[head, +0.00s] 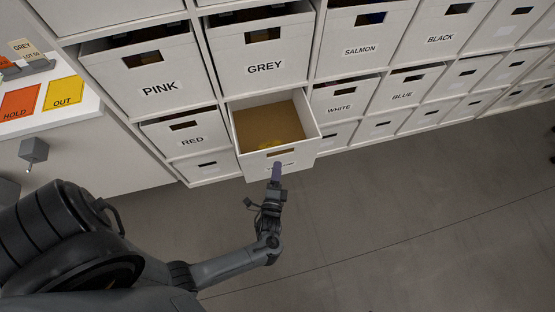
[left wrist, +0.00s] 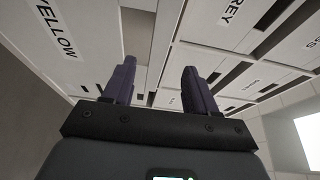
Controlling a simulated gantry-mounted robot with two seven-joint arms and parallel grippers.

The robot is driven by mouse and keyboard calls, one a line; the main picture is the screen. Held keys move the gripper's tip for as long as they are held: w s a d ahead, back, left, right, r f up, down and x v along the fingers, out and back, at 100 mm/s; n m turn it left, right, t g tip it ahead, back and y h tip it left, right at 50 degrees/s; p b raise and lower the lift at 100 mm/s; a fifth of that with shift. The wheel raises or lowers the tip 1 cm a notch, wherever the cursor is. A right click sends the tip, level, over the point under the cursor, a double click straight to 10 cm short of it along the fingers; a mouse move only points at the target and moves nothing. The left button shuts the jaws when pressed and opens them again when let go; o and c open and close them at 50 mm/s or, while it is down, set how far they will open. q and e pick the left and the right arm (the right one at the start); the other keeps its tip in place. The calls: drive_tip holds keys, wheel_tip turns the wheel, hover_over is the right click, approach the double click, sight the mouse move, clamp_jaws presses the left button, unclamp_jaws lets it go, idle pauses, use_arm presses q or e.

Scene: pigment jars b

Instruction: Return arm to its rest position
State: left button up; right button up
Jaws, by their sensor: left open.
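My left gripper (head: 276,172) is at the front of a pulled-out drawer (head: 306,115) below the GREY drawer in the head view. Its purple fingers also show in the left wrist view (left wrist: 160,85), spread apart with nothing between them. The drawer's label is mostly hidden in the head view; in the left wrist view a YELLOW label (left wrist: 55,32) shows close by at the left. I cannot tell whether the fingers touch the drawer front. My right gripper is not in view.
A shelf of labelled white drawers fills the back, with PINK (head: 160,89), GREY (head: 265,68), RED (head: 192,141) and WHITE (head: 340,107) near the open drawer. A counter with an orange HOLD card (head: 19,102) and a yellow OUT card (head: 63,92) stands at left. The floor at right is clear.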

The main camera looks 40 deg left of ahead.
use_arm(q)
drive_tip(key=shift+s+d, duration=0.25)
drive_tip(key=shift+s, duration=0.05)
